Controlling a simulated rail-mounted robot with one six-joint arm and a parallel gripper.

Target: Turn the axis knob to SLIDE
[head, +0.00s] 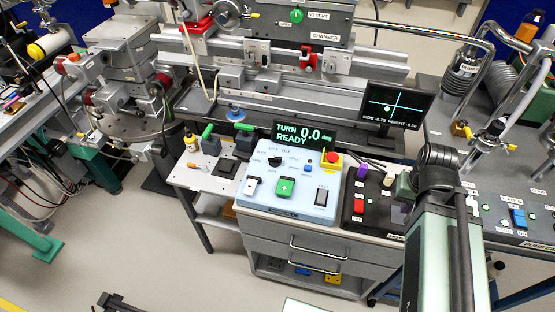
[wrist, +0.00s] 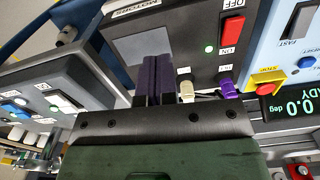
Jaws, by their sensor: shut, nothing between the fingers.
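The axis knob (head: 275,160) is a small dark knob on the sloping top of the light-blue control box (head: 262,204), with small labels around it, LIFT and TILT among them. The display (head: 304,135) behind it reads TURN 0.0 deg READY. The knob is outside the wrist view, which shows only part of the blue box (wrist: 262,45). My gripper (wrist: 158,62) is shut and empty, its dark purple fingers together over the dark MOTORS panel (wrist: 195,22). It is to the right of the knob in the head view, apart from it.
The blue box also bears a green plus button (head: 285,187), a black rocker switch (head: 321,197) and a red stop button (head: 332,158) on yellow. The dark panel has a red OFF switch (wrist: 232,30), a purple plug (wrist: 228,88) and a cream plug (wrist: 187,90).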

